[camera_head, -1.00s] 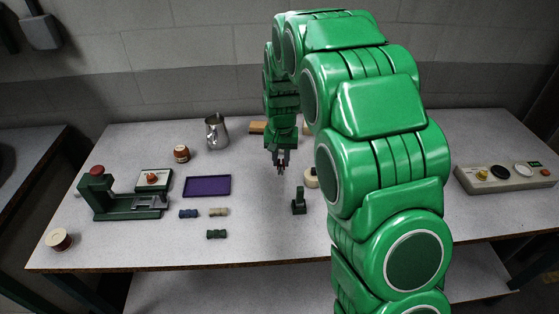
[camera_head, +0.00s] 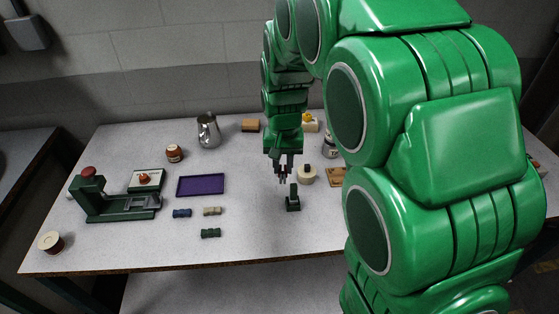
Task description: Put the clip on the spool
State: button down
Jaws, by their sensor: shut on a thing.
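My gripper (camera_head: 282,178) points down above the right-centre part of the table. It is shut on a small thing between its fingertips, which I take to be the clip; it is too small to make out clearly. A spool with a cream top and dark red side (camera_head: 50,242) stands upright at the table's front left, far from my gripper. A cream round thing (camera_head: 307,175) with a dark spot on top sits just right of my gripper. A dark green upright stand (camera_head: 293,199) is just in front of it.
A green press with a red knob (camera_head: 120,204) stands at the left. A purple tray (camera_head: 201,185) lies mid-table, with small blue (camera_head: 182,213), beige (camera_head: 212,211) and green (camera_head: 210,233) pieces before it. A metal jug (camera_head: 208,131) and brown jar (camera_head: 174,153) stand behind. My arm hides the right side.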

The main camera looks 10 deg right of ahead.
jog(key=shift+s+r, duration=0.1)
jog(key=shift+s, duration=0.15)
jog(key=a+r, duration=0.3)
jog(key=a, duration=2.7)
jog(key=s+a+n, duration=0.1)
jog(key=s+a, duration=0.4)
jog(key=a, duration=0.3)
jog(key=s+a+r, duration=0.1)
jog(key=s+a, duration=0.4)
jog(key=a, duration=0.3)
jog(key=s+a+n, duration=0.1)
jog(key=s+a, duration=0.4)
jog(key=a, duration=0.3)
send_over(50, 238)
jog(key=shift+s+f, duration=0.1)
jog(key=shift+f, duration=4.5)
jog(key=shift+a+f, duration=0.1)
jog(key=shift+f, duration=0.25)
